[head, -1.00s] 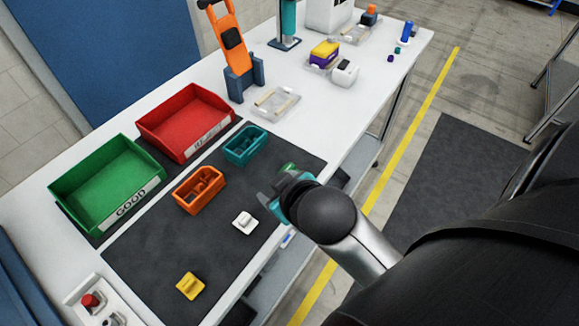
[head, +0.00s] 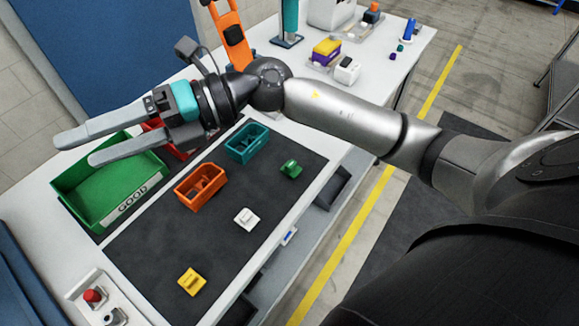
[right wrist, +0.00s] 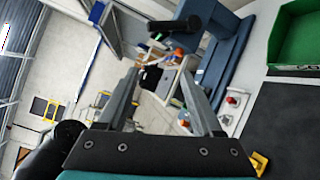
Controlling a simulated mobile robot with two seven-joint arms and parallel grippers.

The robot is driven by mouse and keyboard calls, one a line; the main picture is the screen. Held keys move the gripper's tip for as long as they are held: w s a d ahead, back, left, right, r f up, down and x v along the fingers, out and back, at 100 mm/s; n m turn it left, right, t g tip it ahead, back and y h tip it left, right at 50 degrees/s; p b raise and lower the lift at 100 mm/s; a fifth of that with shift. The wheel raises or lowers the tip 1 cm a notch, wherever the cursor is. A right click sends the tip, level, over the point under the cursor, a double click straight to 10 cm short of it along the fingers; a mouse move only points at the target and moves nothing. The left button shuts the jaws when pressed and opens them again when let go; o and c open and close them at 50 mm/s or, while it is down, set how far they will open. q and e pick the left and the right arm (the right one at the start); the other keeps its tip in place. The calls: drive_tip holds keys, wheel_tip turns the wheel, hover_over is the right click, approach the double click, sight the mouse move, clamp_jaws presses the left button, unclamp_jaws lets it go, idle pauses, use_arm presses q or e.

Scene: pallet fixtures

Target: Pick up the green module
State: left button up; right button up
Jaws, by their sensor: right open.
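The green module (head: 291,169) sits on the dark mat (head: 260,208), near its right edge and to the right of the teal bin, in the head view. My right gripper (head: 73,150) is open and empty. It hangs over the green GOOD bin and the red bin at the left, well away from the green module. In the right wrist view its two fingers (right wrist: 160,82) stand wide apart with nothing between them. The green module does not show in the right wrist view. My left gripper is not in view.
A teal bin (head: 246,142), an orange bin (head: 201,186), a white module (head: 247,218) and a yellow module (head: 191,281) are on the mat. A green bin (head: 80,205) and a partly hidden red bin (head: 185,152) stand left. A red button (head: 93,296) is at the front left.

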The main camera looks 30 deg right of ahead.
drive_tip(key=d+f+n+g+h, duration=0.2)
drive_tip(key=d+f+h, duration=0.3)
drive_tip(key=f+h, duration=0.15)
drive_tip(key=h, duration=1.1)
hover_over(291, 164)
wheel_tip(291, 164, down, 4)
drive_tip(key=shift+m, duration=0.5)
drive_tip(key=f, duration=0.9)
drive_tip(key=shift+w+d, duration=0.15)
drive_tip(key=shift+d, duration=0.05)
drive_tip(key=shift+a+f, duration=0.15)
drive_tip(key=shift+f, duration=2.95)
clamp_jaws()
